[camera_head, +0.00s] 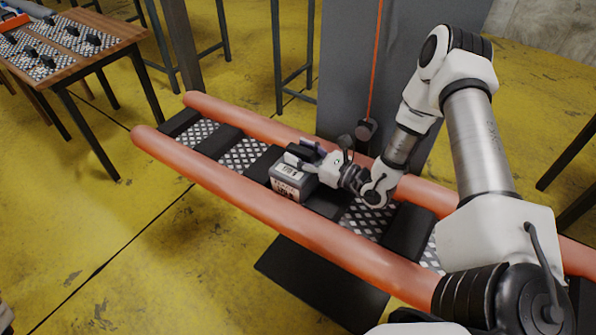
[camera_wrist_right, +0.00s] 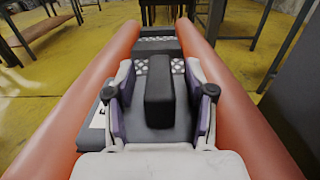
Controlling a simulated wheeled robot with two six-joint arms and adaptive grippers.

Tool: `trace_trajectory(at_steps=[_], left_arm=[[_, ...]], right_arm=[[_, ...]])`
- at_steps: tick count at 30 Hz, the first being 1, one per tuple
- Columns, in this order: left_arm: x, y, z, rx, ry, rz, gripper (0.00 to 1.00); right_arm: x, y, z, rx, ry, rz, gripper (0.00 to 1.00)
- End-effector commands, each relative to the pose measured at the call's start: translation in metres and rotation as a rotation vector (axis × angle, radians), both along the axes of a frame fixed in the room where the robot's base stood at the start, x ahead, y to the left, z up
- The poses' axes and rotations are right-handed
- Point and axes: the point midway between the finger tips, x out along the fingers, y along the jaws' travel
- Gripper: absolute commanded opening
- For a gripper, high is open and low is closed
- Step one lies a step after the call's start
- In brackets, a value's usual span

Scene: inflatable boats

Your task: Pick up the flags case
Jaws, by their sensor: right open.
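The flags case appears to be the grey box with a white printed label (camera_head: 293,180), lying across the middle of the inflatable boat between its orange tubes. A corner of its label shows at the left in the right wrist view (camera_wrist_right: 98,121). My right gripper (camera_head: 305,155) is open at the top of the box, reaching in from the right. In the right wrist view its fingers (camera_wrist_right: 160,98) stand on either side of an upright black block (camera_wrist_right: 159,85). I cannot tell whether that block is the case's handle or whether the fingers touch it. My left gripper is not in view.
The boat's near orange tube (camera_head: 235,195) and far tube (camera_head: 245,118) flank the case. Black crosspieces and diamond-plate floor (camera_head: 245,154) lie between them. A grey panel (camera_head: 345,70) stands close behind. A wooden table (camera_head: 95,55) with small parts is at upper left.

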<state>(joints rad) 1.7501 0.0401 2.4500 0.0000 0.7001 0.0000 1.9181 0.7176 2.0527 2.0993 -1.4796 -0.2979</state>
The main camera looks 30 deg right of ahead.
Motion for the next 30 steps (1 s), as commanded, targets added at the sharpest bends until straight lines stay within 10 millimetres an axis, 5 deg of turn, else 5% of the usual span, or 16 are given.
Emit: trace_trajectory(at_steps=[4, 9, 22, 30], left_arm=[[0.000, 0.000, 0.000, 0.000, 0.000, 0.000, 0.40], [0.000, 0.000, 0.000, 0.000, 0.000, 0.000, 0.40], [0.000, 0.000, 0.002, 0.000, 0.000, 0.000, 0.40], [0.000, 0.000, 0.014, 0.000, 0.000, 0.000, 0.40]], right_arm=[[0.000, 0.000, 0.000, 0.001, 0.000, -0.001, 0.54], [0.000, 0.000, 0.000, 0.001, 0.001, -0.001, 0.00], [0.000, 0.000, 0.006, 0.001, 0.000, -0.001, 0.00], [0.000, -0.001, 0.056, 0.004, -0.005, -0.003, 0.00]])
